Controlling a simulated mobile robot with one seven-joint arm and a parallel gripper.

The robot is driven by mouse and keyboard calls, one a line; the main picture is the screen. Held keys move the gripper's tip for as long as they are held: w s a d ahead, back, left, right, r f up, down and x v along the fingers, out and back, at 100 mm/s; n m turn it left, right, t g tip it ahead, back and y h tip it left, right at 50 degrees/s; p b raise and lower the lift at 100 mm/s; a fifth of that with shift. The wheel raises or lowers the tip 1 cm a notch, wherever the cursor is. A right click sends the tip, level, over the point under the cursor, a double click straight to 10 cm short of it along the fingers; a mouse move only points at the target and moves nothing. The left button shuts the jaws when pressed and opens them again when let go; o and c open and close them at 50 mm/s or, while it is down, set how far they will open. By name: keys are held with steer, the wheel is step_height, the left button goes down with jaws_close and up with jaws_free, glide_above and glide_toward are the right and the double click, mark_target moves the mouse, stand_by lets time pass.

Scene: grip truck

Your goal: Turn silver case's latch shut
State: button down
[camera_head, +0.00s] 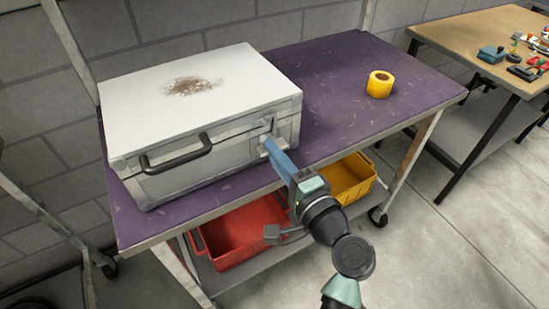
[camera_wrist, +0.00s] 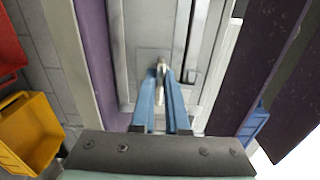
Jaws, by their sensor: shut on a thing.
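The silver case (camera_head: 225,132) lies closed on a purple-topped table (camera_head: 330,95), with its black handle on the front. Its latch is on the front face near the right end. My gripper (camera_head: 268,145) reaches up from the lower right to that latch. In the wrist view the blue fingers of my gripper (camera_wrist: 161,82) are closed on the small metal latch (camera_wrist: 160,68), in front of a plate on the case (camera_wrist: 205,70). The fingers hide part of the latch, so its exact angle is hard to tell.
A yellow tape roll (camera_head: 380,84) stands on the table to the right of the case. A red bin (camera_head: 240,235) and a yellow bin (camera_head: 348,180) sit on the lower shelf. A wooden table (camera_head: 460,40) with small items is at the right.

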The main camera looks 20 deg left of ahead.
steer(key=shift+f+n, duration=0.1)
steer(key=shift+n, duration=0.2)
steer(key=c, duration=0.9)
jaws_free()
steer(key=v, duration=1.3)
